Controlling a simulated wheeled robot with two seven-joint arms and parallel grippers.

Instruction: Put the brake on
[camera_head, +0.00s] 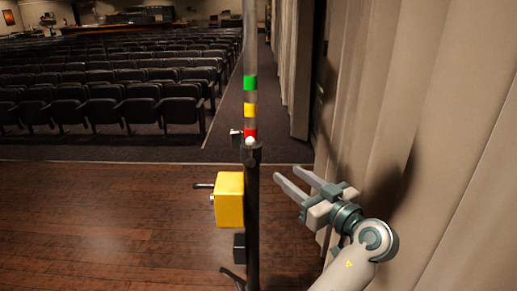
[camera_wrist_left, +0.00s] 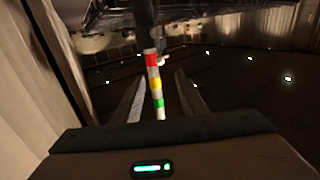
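A dark upright post (camera_head: 252,215) stands in the middle of the head view, with a pale pole with green, yellow and red bands (camera_head: 250,85) rising from it. A clamp with a small pale knob (camera_head: 250,143) sits at the joint. A yellow box (camera_head: 229,199) with a short dark handle (camera_head: 203,185) is on the post's left side. I cannot tell which part is the brake. In the left wrist view, the banded pole (camera_wrist_left: 154,85) shows between the gripper's spread fingers (camera_wrist_left: 160,76).
A beige curtain (camera_head: 430,110) hangs close along the right, beside my arm. A small dark box (camera_head: 239,247) is low on the post. The wooden floor (camera_head: 100,220) is clear on the left. Rows of dark seats (camera_head: 110,100) stand beyond.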

